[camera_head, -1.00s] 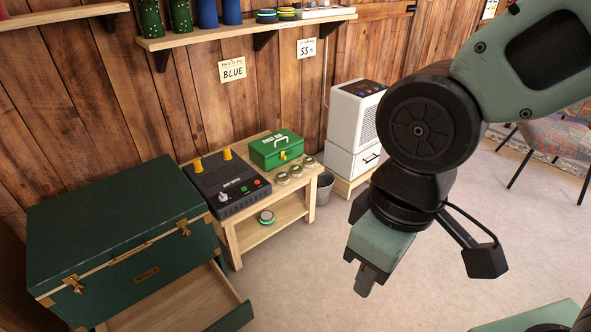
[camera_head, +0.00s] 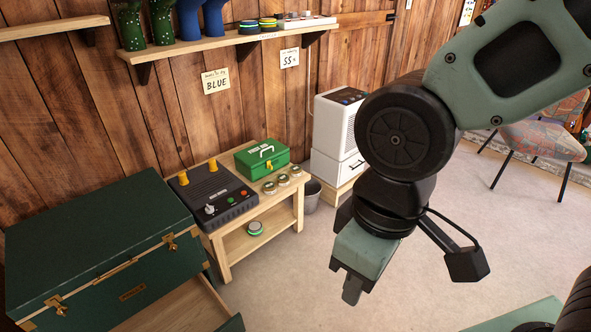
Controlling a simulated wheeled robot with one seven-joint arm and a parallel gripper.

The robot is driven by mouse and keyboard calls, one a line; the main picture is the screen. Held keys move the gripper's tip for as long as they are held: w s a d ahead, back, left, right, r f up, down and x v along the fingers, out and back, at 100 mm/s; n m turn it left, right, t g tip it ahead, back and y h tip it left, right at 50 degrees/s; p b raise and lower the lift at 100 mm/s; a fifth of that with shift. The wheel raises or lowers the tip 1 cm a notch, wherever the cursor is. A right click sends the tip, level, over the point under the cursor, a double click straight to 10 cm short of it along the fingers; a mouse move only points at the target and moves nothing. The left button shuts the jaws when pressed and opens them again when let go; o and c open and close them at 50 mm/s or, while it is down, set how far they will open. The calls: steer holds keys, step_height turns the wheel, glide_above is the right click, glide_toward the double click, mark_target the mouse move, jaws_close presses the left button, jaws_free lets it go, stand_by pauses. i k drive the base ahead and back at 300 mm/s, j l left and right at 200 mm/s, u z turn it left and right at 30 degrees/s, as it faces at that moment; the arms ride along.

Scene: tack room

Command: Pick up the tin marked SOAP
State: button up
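Three small round tins with pale lids stand in a row on the right part of the low wooden table: a front tin (camera_head: 269,187), a middle tin (camera_head: 283,180) and a back tin (camera_head: 296,171). Another round tin with a green band (camera_head: 255,228) sits on the table's lower shelf. The lettering on all of them is too small to read, so I cannot tell which is marked SOAP. My gripper (camera_head: 352,290) hangs over the floor to the right of the table in the picture, apart from the tins. Its fingers are seen edge-on, and nothing shows between them.
The table (camera_head: 224,242) also bears a black device (camera_head: 215,195) with yellow knobs and a green box (camera_head: 262,158). A green trunk (camera_head: 95,240) with an open drawer stands left. A bin (camera_head: 311,195) and white appliance (camera_head: 335,125) stand behind. Floor in front is clear.

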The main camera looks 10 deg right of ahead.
mark_target(283, 180)
steer(key=i+l, duration=0.15)
steer(key=i, duration=0.35)
steer(key=i+l, duration=0.2)
steer(key=i, duration=0.3)
steer(key=i+l+z, duration=0.1)
steer(key=i, duration=0.35)
steer(key=i+l, duration=0.2)
steer(key=i, duration=0.3)
